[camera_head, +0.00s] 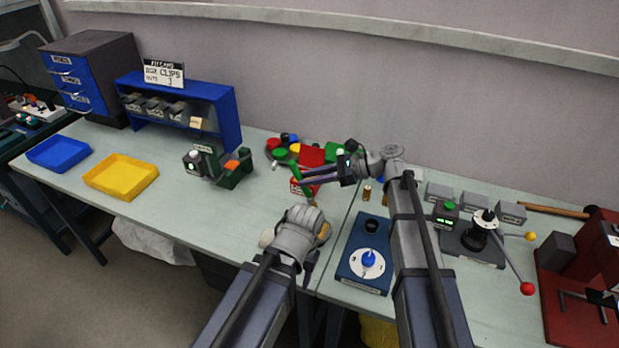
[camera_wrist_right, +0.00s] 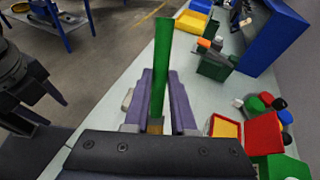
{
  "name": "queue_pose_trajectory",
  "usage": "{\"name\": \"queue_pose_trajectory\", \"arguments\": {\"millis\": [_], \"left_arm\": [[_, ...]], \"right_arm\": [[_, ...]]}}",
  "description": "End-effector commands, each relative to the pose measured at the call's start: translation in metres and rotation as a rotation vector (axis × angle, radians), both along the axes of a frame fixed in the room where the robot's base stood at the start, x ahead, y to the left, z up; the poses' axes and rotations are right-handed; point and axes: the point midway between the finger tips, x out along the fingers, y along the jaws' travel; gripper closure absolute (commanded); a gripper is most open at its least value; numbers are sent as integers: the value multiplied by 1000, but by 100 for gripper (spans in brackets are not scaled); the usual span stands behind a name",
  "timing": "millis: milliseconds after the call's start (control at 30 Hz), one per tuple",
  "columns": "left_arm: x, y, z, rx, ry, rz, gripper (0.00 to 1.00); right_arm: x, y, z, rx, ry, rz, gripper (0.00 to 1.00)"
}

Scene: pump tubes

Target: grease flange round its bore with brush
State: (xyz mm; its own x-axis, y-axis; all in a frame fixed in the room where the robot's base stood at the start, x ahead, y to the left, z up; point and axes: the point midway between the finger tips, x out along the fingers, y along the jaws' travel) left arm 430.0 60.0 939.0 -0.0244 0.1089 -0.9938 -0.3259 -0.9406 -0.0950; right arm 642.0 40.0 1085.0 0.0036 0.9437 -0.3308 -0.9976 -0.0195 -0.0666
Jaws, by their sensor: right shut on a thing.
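My right gripper (camera_head: 308,177) is shut on a green-handled brush (camera_wrist_right: 160,68). In the right wrist view the handle stands up between the purple-grey fingers (camera_wrist_right: 158,104), with a tan part at its lower end. I cannot pick out the flange with certainty. A blue plate with a white numbered disc (camera_head: 357,257) and blue knob stands right of the left gripper.
Red, green and yellow bins (camera_head: 311,157) stand behind the right gripper. A green fixture (camera_head: 237,170), a yellow tray (camera_head: 121,177) and a blue tray (camera_head: 58,153) lie further left. A black lever device (camera_head: 473,245) with a red ball stands right. Bench space left of centre is clear.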

Motion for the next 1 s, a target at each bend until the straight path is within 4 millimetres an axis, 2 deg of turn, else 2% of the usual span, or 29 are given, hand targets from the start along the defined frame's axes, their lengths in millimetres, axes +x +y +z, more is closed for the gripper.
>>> {"name": "queue_pose_trajectory", "arguments": {"millis": [33, 133, 567, 1000], "left_arm": [[0, 0, 10, 0, 0, 0, 50], [0, 0, 19, 0, 0, 0, 50], [0, 0, 22, 0, 0, 0, 50], [0, 0, 52, 0, 0, 0, 50]], "right_arm": [[0, 0, 10, 0, 0, 0, 100], [0, 0, 19, 0, 0, 0, 100], [0, 0, 22, 0, 0, 0, 100], [0, 0, 52, 0, 0, 0, 100]]}}
